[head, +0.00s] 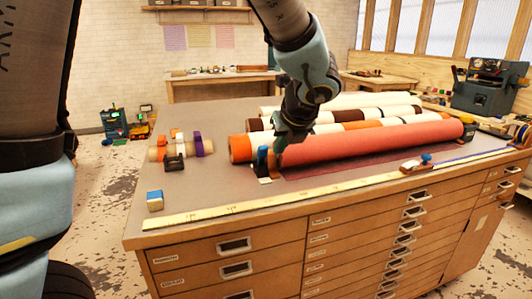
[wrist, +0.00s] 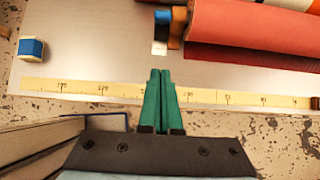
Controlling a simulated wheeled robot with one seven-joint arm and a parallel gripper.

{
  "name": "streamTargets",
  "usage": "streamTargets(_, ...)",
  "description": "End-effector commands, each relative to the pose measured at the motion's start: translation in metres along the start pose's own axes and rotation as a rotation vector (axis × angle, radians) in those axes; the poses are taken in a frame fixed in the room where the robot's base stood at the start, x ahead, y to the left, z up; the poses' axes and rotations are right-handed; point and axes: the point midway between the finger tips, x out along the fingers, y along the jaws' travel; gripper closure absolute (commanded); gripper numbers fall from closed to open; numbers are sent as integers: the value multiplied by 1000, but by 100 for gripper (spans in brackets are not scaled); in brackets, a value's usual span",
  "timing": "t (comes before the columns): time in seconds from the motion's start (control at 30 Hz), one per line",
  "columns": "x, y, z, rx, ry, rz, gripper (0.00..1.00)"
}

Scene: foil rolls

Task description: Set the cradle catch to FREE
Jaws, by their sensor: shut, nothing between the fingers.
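A red roll (head: 365,141) lies along the cabinet top; it also shows in the wrist view (wrist: 245,25). At its left end stands a wooden cradle block (wrist: 175,42) with a blue piece (wrist: 180,14), which looks like the catch; the blue piece also shows in the head view (head: 262,157). My gripper (head: 281,150) is shut and empty near the roll's left end. In the wrist view its green fingertips (wrist: 161,73) appear just below the label, apart from the block.
A yellow measuring tape (head: 300,194) runs along the front edge. A small blue and white block (head: 155,200) sits at the front left. Short rolls (head: 180,147) lie at the left, and more long rolls behind the red one. A blue-knobbed slider (head: 425,159) stands at the right.

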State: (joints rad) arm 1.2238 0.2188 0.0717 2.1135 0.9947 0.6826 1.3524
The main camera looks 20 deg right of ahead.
Motion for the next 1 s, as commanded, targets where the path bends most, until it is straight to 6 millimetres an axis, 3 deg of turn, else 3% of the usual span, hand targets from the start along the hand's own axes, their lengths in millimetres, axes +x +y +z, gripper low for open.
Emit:
streamTargets(0.17, 1, 1, 0, -3, 1, 1, 100)
streamTargets(0.33, 16, 1, 0, -3, 2, 4, 100)
streamTargets(0.77, 101, 2, -1, -3, 3, 5, 100)
streamTargets(1.0, 106, 1, 32, -7, 2, 2, 100)
